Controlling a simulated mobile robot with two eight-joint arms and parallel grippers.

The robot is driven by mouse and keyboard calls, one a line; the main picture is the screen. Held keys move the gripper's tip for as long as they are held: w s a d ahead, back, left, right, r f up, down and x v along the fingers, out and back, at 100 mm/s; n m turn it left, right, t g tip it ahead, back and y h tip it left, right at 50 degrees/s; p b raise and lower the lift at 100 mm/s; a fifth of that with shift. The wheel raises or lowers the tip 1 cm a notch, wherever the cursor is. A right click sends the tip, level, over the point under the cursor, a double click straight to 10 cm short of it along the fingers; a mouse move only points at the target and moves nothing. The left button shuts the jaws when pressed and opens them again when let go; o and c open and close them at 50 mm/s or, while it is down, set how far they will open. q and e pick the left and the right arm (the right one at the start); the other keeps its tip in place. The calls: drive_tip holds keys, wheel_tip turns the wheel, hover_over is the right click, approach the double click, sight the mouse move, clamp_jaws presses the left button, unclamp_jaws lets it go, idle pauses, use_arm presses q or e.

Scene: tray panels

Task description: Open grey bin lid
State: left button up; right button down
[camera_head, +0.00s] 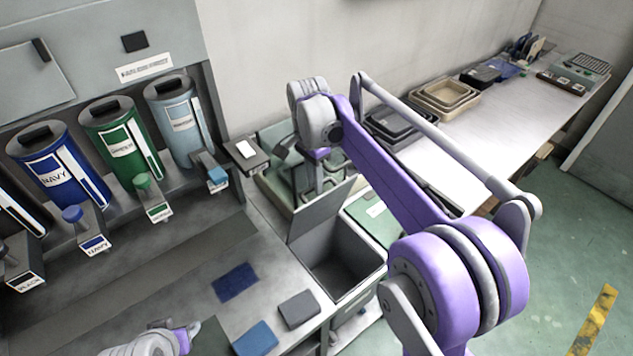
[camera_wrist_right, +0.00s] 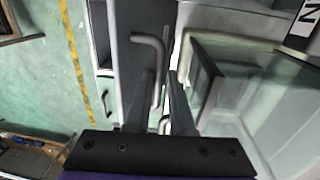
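The grey bin (camera_head: 335,268) is in the counter at the middle of the head view. Its grey lid (camera_head: 318,214) stands raised and tilted, and the bin's inside shows. My right gripper (camera_head: 318,180) is behind the raised lid in the head view, with its fingertips mostly hidden there. In the right wrist view my right gripper (camera_wrist_right: 162,75) has its two fingers apart. A bent grey handle (camera_wrist_right: 150,40) on a dark panel runs down between or just behind them; contact is unclear. My left arm shows at the bottom left of the head view, its fingers not clear.
Blue and grey flat pieces lie on the counter before the bin. A green lid (camera_head: 378,218) is right of the bin. Trays (camera_head: 445,95) stand on the bench behind.

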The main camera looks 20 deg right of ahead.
use_arm(q)
drive_tip(key=shift+r, duration=0.15)
use_arm(e)
drive_tip(key=shift+w+a+r, duration=0.15)
drive_tip(key=shift+w+r, duration=0.05)
drive_tip(key=shift+w, duration=0.2)
drive_tip(key=c, duration=1.1)
unclamp_jaws()
drive_tip(key=shift+c, duration=0.2)
drive_tip(key=shift+o, duration=1.1)
drive_tip(key=shift+w, duration=0.2)
drive_tip(key=shift+o, duration=0.2)
drive_tip(key=shift+w+a+f, duration=0.1)
drive_tip(key=shift+w, duration=0.05)
use_arm(q)
drive_tip(key=shift+w+a, duration=0.1)
drive_tip(key=shift+w, duration=0.25)
drive_tip(key=shift+f, duration=0.2)
use_arm(e)
drive_tip(key=shift+s+f, duration=0.1)
drive_tip(key=shift+s, duration=0.1)
